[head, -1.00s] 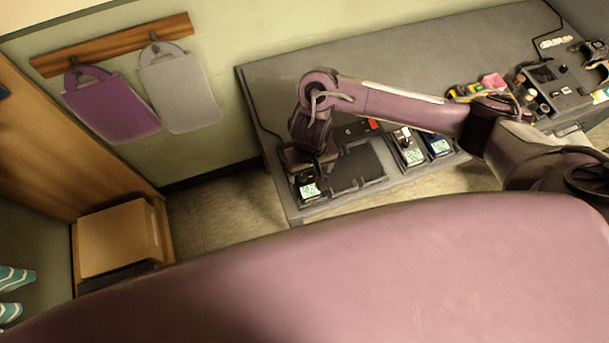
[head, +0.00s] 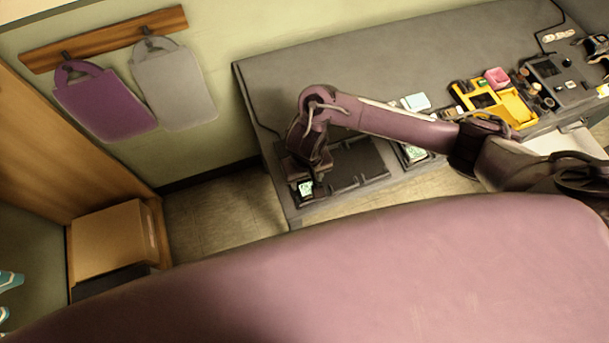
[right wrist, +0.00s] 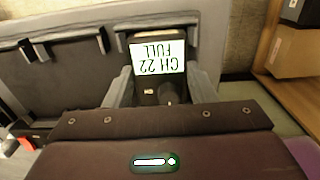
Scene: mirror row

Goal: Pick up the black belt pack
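The black belt pack (head: 305,187) stands upright at the left end of a dark tray on the grey counter, partly hidden by my right gripper (head: 307,172). In the right wrist view the pack (right wrist: 157,55) has a lit screen reading "CH 22 FULL", upside down. My right gripper (right wrist: 160,88) has one finger on each side of the pack, very close to its sides. I cannot tell whether the fingers press on it. My left gripper is out of view.
Another pack with a lit screen (head: 414,154) sits farther right, partly behind my arm. A yellow tray (head: 515,108), a pink cup (head: 497,77) and a dark device (head: 560,80) stand to the right. A cardboard box (head: 105,237) is at the left. The back of the grey counter (head: 360,72) is clear.

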